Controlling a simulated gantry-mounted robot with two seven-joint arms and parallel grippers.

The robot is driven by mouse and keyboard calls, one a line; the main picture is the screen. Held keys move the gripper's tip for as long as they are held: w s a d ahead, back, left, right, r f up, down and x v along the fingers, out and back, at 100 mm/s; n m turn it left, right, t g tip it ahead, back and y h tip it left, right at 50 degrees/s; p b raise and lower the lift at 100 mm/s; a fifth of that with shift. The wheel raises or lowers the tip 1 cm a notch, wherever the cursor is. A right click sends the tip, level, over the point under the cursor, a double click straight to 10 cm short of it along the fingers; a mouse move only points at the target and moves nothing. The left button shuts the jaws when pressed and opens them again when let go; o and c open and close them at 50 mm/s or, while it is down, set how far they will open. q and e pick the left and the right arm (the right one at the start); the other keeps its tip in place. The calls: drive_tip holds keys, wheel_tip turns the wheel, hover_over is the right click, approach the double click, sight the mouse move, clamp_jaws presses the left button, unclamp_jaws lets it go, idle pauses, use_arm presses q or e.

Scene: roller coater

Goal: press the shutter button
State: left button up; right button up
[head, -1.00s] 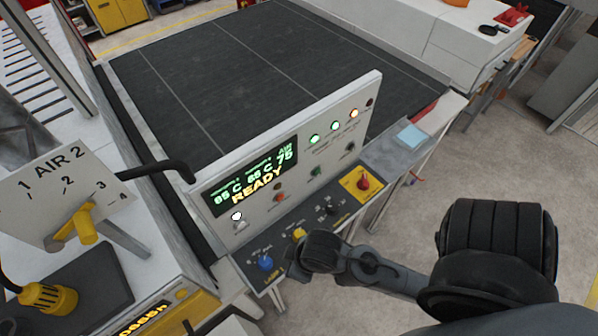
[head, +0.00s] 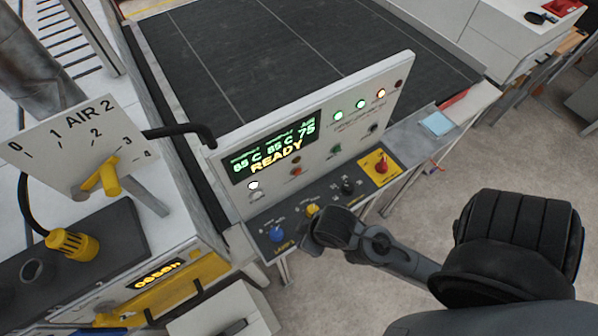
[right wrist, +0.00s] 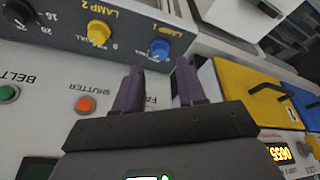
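The shutter button (right wrist: 84,104) is a small orange-red button beside the "SHUTTER" label on the grey control panel (right wrist: 60,140), upside down in the right wrist view. In the head view an orange button (head: 295,171) sits below the display reading "READY" (head: 277,156). My right gripper (right wrist: 158,88) has its two dark fingers apart with nothing between them. It is beside the shutter button, over a label starting "FA" that it partly hides. In the head view my right arm's dark links cover that gripper. My left gripper is not in view.
The lower panel strip carries a blue lamp 1 knob (head: 277,233), a yellow lamp 2 knob (head: 312,210) and a red knob on yellow (head: 381,164). A green belt button (right wrist: 8,94) is beside the shutter button. A yellow-handled air valve (head: 110,178) stands at left.

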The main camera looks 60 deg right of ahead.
clamp_jaws()
drive_tip(key=shift+d, duration=0.1)
idle(0.5)
idle(0.9)
